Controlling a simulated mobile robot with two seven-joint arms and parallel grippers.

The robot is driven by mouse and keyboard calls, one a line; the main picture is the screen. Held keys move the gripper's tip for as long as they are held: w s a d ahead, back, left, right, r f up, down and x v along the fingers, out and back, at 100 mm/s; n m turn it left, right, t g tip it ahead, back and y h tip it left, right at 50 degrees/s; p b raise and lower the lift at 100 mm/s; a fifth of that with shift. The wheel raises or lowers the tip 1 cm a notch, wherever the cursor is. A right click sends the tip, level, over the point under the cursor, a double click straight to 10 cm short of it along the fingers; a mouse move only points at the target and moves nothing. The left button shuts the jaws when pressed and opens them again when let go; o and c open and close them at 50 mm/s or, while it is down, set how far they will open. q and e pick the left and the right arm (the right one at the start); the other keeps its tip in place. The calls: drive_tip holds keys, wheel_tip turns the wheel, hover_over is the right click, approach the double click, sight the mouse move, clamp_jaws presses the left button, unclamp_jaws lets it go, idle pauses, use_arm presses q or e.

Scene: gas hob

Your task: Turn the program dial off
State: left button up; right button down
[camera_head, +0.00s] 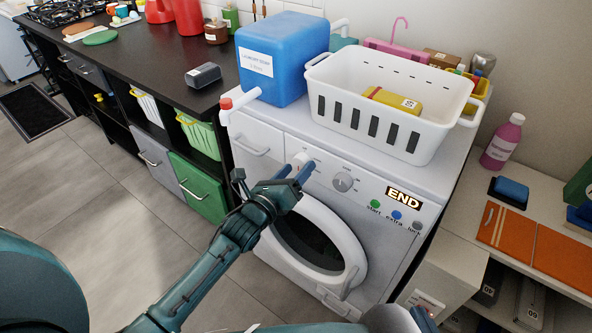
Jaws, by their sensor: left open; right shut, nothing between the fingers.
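The white washing machine has two round knobs on its front panel. The left knob (300,160) is partly hidden behind the fingers of my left gripper (296,171). The right knob (343,182) is grey and in plain view; I cannot tell from the lettering which is the program dial. A display (403,198) reads "END". My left gripper is open, with its fingertips just in front of the left knob; I cannot tell whether they touch it. My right gripper (425,319) shows only in part at the bottom edge, shut and away from the panel.
Start, extra and lock buttons (397,215) sit below the display. The round door (318,245) is below my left gripper. A white basket (385,120) and a blue detergent box (281,58) stand on top. A white tap-like spout with a red cap (235,104) sits at the top left corner.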

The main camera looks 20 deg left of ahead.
use_arm(q)
drive_tip(key=shift+w+d, duration=0.1)
drive_tip(key=shift+w, duration=0.25)
drive_tip(key=shift+c, duration=0.2)
drive_tip(key=c, duration=0.9)
